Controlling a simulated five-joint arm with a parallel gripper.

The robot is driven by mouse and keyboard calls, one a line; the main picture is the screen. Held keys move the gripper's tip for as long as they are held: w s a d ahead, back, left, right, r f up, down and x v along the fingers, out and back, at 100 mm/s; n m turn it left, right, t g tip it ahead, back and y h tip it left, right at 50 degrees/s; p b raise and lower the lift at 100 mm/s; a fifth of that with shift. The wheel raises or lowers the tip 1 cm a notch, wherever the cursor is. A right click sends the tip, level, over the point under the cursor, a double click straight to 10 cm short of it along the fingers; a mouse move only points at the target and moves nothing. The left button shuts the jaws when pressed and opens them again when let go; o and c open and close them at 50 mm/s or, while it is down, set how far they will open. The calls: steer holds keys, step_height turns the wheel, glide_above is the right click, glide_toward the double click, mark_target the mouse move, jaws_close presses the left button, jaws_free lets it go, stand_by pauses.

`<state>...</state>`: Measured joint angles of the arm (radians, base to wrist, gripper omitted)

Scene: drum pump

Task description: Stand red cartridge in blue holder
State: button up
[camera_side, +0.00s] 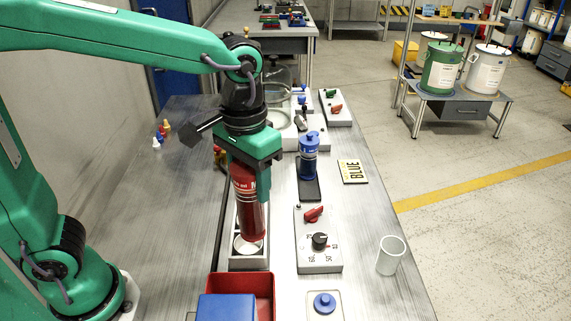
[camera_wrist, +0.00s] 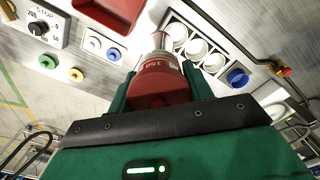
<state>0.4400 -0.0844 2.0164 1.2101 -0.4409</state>
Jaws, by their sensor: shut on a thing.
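My gripper (camera_side: 245,163) is shut on the red cartridge (camera_side: 250,205), around its upper part, and holds it leaning slightly. In the wrist view the cartridge (camera_wrist: 163,82) sits between the fingers (camera_wrist: 160,90). Its lower end is over the long grey rack with round white-lined sockets (camera_side: 248,262); I cannot tell whether it touches the rack. The rack's sockets also show in the wrist view (camera_wrist: 195,48). A blue-capped blue cylinder (camera_side: 309,158) stands upright on a dark base to the right, beside a card reading BLUE (camera_side: 352,171). I cannot tell for sure which thing is the blue holder.
A red tray (camera_side: 263,283) with a blue block (camera_side: 227,307) is at the front. A grey box with a dial and red switch (camera_side: 318,258) stands right of the rack. A clear cup (camera_side: 390,255) is near the right edge. Small coloured pieces (camera_side: 162,134) lie at the left.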

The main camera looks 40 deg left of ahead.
steer(key=w+a, duration=1.3)
steer(key=w, duration=0.4)
steer(key=w+a+f, duration=0.4)
steer(key=a+f, duration=0.4)
steer(key=a, duration=0.2)
steer(key=shift+a, duration=0.3)
steer(key=shift+f, duration=2.1)
steer(key=o, duration=1.5)
steer(key=shift+o, duration=0.2)
